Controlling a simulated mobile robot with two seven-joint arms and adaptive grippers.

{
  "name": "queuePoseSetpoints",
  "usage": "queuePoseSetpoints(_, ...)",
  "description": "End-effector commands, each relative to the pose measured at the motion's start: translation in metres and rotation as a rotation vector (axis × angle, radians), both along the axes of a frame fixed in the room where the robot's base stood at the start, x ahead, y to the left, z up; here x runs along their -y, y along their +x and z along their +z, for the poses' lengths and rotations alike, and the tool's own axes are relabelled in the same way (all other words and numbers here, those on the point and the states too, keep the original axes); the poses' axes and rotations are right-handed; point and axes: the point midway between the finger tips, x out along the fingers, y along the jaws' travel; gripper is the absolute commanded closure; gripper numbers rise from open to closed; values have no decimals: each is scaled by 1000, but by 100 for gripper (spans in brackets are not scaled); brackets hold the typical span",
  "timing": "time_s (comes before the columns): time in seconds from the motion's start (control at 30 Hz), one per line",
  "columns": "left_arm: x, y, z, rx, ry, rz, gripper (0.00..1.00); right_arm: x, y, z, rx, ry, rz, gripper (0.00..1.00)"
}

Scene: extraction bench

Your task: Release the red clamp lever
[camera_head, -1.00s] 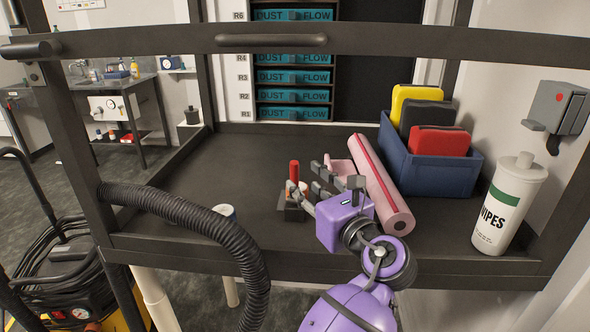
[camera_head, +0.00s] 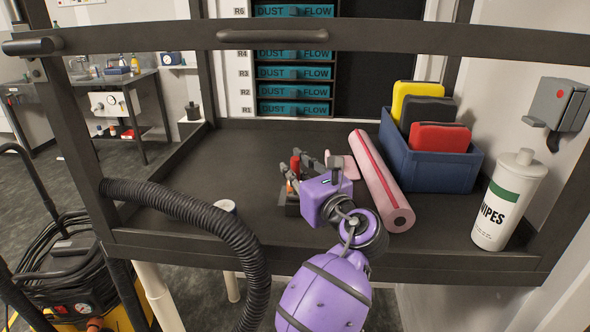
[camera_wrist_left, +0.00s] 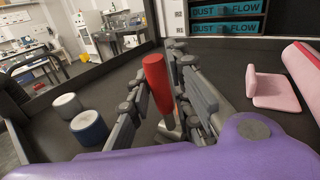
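The red clamp lever (camera_head: 295,163) stands upright on a small dark clamp base (camera_head: 292,208) on the dark bench, partly hidden behind my gripper. My left gripper (camera_head: 299,168), on a purple wrist, is at the lever. In the left wrist view the red lever (camera_wrist_left: 157,84) stands between the two grey fingers of my left gripper (camera_wrist_left: 158,75). The fingers are spread to either side of it, and whether one touches it is hard to tell. My right gripper is not in view.
A pink roll (camera_head: 382,182) lies close right of my gripper, beside a pink bracket (camera_wrist_left: 275,90). A blue bin (camera_head: 430,168) and wipes canister (camera_head: 508,200) stand further right. A black hose (camera_head: 215,225) crosses the front left.

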Motion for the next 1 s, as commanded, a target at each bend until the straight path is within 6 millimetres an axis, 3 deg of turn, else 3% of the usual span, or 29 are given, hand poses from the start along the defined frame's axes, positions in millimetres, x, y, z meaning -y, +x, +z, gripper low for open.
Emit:
queuePoseSetpoints(0.3, 0, -1, 0, 3, 1, 1, 100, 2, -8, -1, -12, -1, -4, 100)
queuePoseSetpoints(0.57, -1, -11, 4, 121, 6, 5, 100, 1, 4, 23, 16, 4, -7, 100)
queuePoseSetpoints(0.77, 0, -19, -8, 232, 4, 2, 100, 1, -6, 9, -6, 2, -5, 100)
queuePoseSetpoints(1.0, 1, -20, -5, 247, 1, 0, 100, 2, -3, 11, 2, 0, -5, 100)
